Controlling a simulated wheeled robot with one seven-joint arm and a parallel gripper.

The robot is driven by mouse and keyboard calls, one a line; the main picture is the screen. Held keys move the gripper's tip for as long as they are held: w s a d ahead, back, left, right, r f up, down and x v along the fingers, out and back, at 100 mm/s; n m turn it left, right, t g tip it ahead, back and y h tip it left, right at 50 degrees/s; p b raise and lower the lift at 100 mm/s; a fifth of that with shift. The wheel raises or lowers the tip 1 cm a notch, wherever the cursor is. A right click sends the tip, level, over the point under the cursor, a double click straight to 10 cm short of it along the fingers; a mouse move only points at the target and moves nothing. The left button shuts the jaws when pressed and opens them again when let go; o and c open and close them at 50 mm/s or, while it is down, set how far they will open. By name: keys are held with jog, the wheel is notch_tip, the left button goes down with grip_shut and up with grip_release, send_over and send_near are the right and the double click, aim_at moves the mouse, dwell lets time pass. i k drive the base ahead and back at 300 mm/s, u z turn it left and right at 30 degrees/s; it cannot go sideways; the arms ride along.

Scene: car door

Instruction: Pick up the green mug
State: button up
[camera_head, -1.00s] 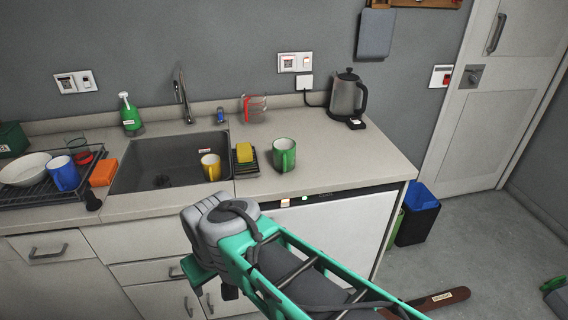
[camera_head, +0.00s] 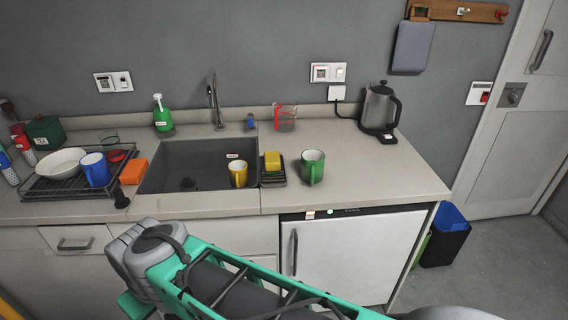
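The green mug (camera_head: 313,167) stands upright on the worktop, right of the sink and of the yellow sponge. Its inside looks pale, and its handle shows on the near side. My arm reaches across the lower part of the view, in front of the cabinets and below the worktop edge. It is apart from the mug. My gripper's fingers cannot be made out; only a grey joint and the green arm frame show.
A yellow mug (camera_head: 238,174) stands in the sink (camera_head: 190,160), left of the green mug. The yellow sponge (camera_head: 272,160) sits on a dark rack beside it. A kettle (camera_head: 379,108) stands at the back right. The worktop (camera_head: 375,170) right of the green mug is clear.

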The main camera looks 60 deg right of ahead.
aim_at(312, 170)
jog(key=z, duration=0.05)
jog(key=i, duration=0.5)
jog(key=z, duration=2.35)
jog(key=i, duration=0.45)
jog(key=k, duration=0.5)
jog(key=u, duration=2.35)
jog(key=k, duration=1)
jog(key=u, duration=0.5)
